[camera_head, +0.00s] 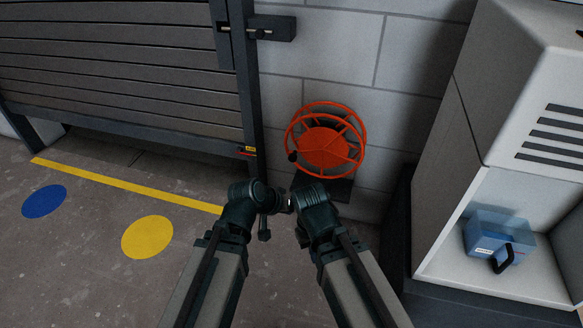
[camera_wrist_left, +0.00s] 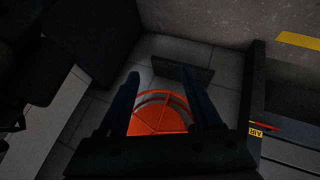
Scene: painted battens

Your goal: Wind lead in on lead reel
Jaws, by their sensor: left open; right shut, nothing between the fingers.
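The lead reel (camera_head: 324,144) is orange-red, with a round disc and a wire-like rim, on the block wall beyond my arms. A dark knob (camera_head: 292,156) shows at its left edge. I cannot make out a lead. In the left wrist view the reel (camera_wrist_left: 158,116) appears beyond and between the spread fingers of my left gripper (camera_wrist_left: 163,104), which is open and empty. In the head view the left fingers are hard to make out behind the wrist. My right gripper (camera_head: 300,182) is shut and empty, just below the reel; its fingertips are small and dark.
A slatted shutter (camera_head: 120,65) with a dark post stands left of the reel. A pale cabinet (camera_head: 530,90) stands at the right, with a blue box (camera_head: 499,237) on its shelf.

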